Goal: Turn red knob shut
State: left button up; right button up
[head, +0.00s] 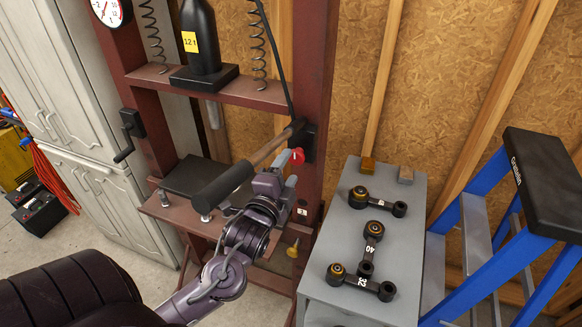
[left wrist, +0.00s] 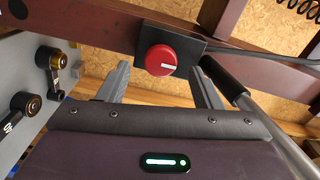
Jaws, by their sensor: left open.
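The red knob (head: 297,156) sits on a black box on the right post of the dark red press frame. In the left wrist view the knob (left wrist: 161,60) is round, with a white mark pointing to the right. My left gripper (head: 284,177) is just in front of and below the knob in the head view. In the left wrist view its two fingers (left wrist: 160,70) stand wide apart, one on each side of the knob. I cannot tell how much gap is left in depth. My right gripper is not in view.
A black-gripped lever (head: 222,186) slants across the press near my left wrist. A grey bench (head: 335,225) with several black link arms stands to the right. A blue stepladder (head: 490,200) is farther right. A cable runs from the knob's box.

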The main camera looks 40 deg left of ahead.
pick_arm(q)
jog(key=b+v, duration=0.1)
jog(key=v, duration=0.4)
dwell(0.4)
jog(key=s+d+f+n+g+h, duration=0.4)
jog(key=s+d+f+n+g, duration=0.85)
jog(key=f, duration=0.35)
notch_tip(320, 180, down, 31)
jog(key=s+m+g+b, duration=0.2)
jog(key=g+b, duration=0.1)
jog(key=s+a+f+b, duration=0.1)
jog(key=s+a+f, duration=0.1)
jog(key=s+f, duration=0.8)
jog(key=s+a+f+g+b, duration=0.1)
jog(key=s+a+f, duration=0.1)
jog(key=s+f, duration=0.7)
notch_tip(320, 180, down, 2)
jog(key=shift+s+a+f, duration=0.2)
jog(key=shift+s, duration=0.2)
